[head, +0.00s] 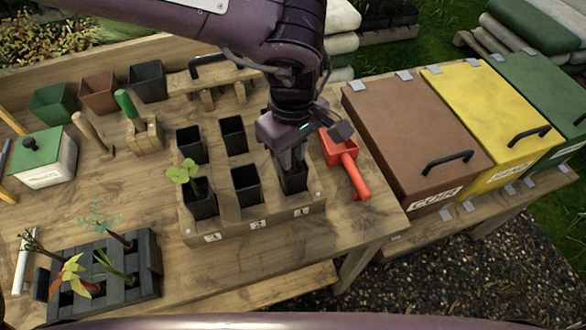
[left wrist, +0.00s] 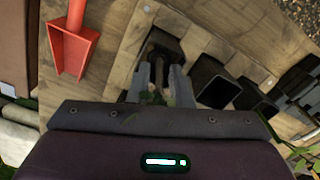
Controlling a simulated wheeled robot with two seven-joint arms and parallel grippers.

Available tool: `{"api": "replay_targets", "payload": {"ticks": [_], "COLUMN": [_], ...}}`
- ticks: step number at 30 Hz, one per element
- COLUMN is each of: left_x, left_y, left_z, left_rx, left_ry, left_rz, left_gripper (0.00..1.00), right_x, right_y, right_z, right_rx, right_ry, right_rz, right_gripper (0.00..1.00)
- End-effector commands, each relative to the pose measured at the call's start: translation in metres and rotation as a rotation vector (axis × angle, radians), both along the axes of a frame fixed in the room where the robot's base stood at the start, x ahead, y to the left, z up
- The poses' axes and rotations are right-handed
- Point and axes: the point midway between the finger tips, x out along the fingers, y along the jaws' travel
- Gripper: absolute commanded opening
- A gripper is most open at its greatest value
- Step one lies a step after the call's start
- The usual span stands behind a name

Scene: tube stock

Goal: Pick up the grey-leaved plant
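In the head view a plant with fine, pale grey-green leaves (head: 98,217) stands at the back of the dark block tray (head: 146,262), front left on the bench. My left gripper (head: 292,165) is far to its right, pointing down into the front-right black pot (head: 296,184) of the wooden pot rack (head: 262,226). In the left wrist view the fingers (left wrist: 159,82) reach into that pot, with a thin brownish shape and a bit of green between them. I cannot tell whether they grip it. My right gripper is not in view.
Other plants, one with red and yellow leaves (head: 72,276), share the tray. A round-leaved seedling (head: 185,172) grows in the front-left rack pot. A red scoop (head: 350,165) lies right of the rack. Lidded brown (head: 408,130), yellow and green bins stand farther right.

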Motion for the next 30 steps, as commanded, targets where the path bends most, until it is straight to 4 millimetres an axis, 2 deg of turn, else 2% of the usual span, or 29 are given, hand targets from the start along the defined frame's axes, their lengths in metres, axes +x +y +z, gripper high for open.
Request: {"api": "replay_targets", "payload": {"ticks": [1, 4, 14, 19, 26, 30], "left_x": [0.0, 0.0, 0.0, 0.001, 0.001, 0.002], "left_y": [0.0, 0.0, 0.0, 0.0, 0.0, -0.001], "left_z": [0.0, 0.0, 0.001, 0.01, 0.046, 0.081], "left_rx": [0.0, 0.0, -0.001, -0.001, -0.002, -0.003], "left_ry": [0.0, 0.0, -0.001, -0.003, -0.006, -0.008], "left_rz": [0.0, 0.0, 0.0, 0.0, 0.001, 0.002], "left_gripper": [0.12, 0.0, 0.0, 0.0, 0.0, 0.0], "right_x": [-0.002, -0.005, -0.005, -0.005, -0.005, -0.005], "right_y": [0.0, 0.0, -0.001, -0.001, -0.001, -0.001], "right_z": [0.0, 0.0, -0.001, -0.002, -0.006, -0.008], "right_rx": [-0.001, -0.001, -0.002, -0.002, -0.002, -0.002], "right_ry": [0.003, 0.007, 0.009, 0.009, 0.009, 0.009], "right_rz": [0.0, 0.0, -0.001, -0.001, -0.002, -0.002], "right_gripper": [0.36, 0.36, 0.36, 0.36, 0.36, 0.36]}}
